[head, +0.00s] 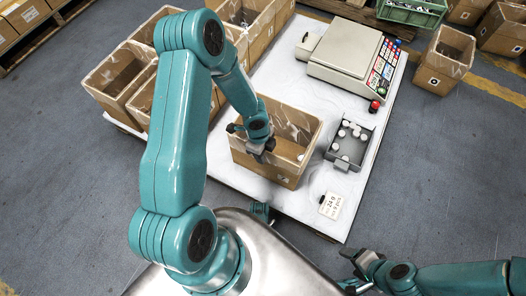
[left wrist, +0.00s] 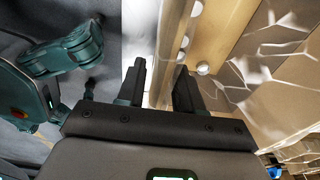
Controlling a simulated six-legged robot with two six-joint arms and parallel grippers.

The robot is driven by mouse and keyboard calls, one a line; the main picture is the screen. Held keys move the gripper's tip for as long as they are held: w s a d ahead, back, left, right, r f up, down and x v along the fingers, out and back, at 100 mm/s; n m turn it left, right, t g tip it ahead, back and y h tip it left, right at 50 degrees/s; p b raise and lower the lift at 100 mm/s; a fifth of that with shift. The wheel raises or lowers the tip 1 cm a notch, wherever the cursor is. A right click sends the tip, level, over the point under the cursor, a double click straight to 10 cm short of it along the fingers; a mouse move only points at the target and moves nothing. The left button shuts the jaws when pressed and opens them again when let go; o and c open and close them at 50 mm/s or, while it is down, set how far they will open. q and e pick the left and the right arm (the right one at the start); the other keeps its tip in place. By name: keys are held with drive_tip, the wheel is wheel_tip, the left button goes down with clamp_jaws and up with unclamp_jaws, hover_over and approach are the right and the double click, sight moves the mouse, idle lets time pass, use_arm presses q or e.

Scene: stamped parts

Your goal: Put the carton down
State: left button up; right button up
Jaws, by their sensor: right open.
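The open brown carton (head: 268,170) is over the white worktop (head: 302,205), upright or nearly so; I cannot tell if its base touches the top. My left gripper (head: 262,150) is at the carton's near wall. In the left wrist view its two fingers (left wrist: 160,85) straddle the carton wall (left wrist: 172,45), one on the inside and one outside, and appear shut on it. A few pale round parts show inside the carton (left wrist: 230,50). My right gripper (head: 352,270) is open and empty, low at the right, off the worktop.
A grey tray (head: 350,143) with white parts is just right of the carton, near a small label card (head: 331,206). A scale (head: 345,48) and a red button (head: 374,107) are behind. Other cartons (head: 118,78) crowd the left side.

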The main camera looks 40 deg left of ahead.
use_arm(q)
drive_tip(key=r+p, duration=0.2)
drive_tip(key=r, duration=0.2)
drive_tip(key=a+r+p, duration=0.1)
drive_tip(key=r+p, duration=0.4)
drive_tip(key=r, duration=0.2)
drive_tip(key=shift+s+a+r+p, duration=0.15)
drive_tip(key=shift+s+r+p, duration=0.05)
drive_tip(key=shift+r+p, duration=0.15)
drive_tip(key=s+d+f+n+h, duration=0.1)
drive_tip(key=s+d+f+n, duration=0.1)
drive_tip(key=s+d+n, duration=0.5)
drive_tip(key=s+d+f+n+h, duration=0.1)
drive_tip(key=s+d+n+h, duration=0.1)
drive_tip(key=d+n, duration=0.9)
wheel_tip(320, 180, up, 22)
drive_tip(key=p, duration=2.2)
drive_tip(key=shift+r+m, duration=0.15)
drive_tip(key=shift+m, duration=0.15)
drive_tip(key=shift+s, duration=0.15)
